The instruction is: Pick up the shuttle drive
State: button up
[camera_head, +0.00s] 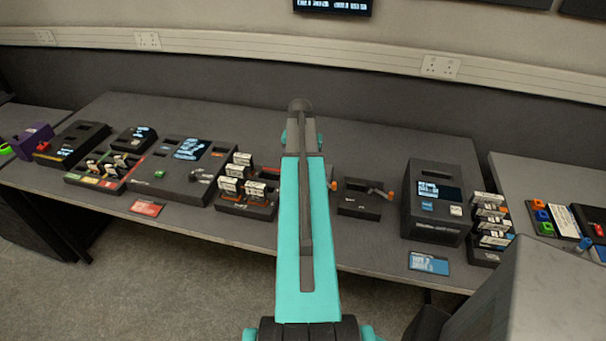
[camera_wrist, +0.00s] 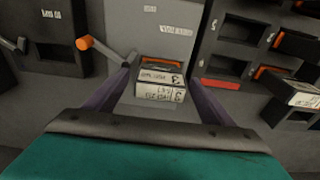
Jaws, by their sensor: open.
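In the camera_wrist view, a drive (camera_wrist: 160,91) with white labels marked 3 and an orange strip at its far end sits at a grey block (camera_wrist: 156,30). I take it for the shuttle drive, but its labels are too small to read fully. My gripper (camera_wrist: 163,68) is open, with one purple finger on each side of the drive and gaps showing between. I cannot tell how far the fingertips are above it. In the camera_head view, my turquoise arm hides the gripper and this drive.
A dark box (camera_head: 360,203) with an orange-tipped lever (camera_wrist: 93,42) is beside the grey block. A dark rack (camera_wrist: 238,42) with slots and other drives stands on the other side. A larger dark unit (camera_head: 437,232) and a rack of drives (camera_head: 491,220) stand right on the table.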

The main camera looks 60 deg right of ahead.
dwell(0.3)
jog(key=c, duration=1.5)
jog(key=shift+r, duration=0.25)
jog(key=shift+r+b, duration=1.6)
jog(key=shift+r, duration=3.2)
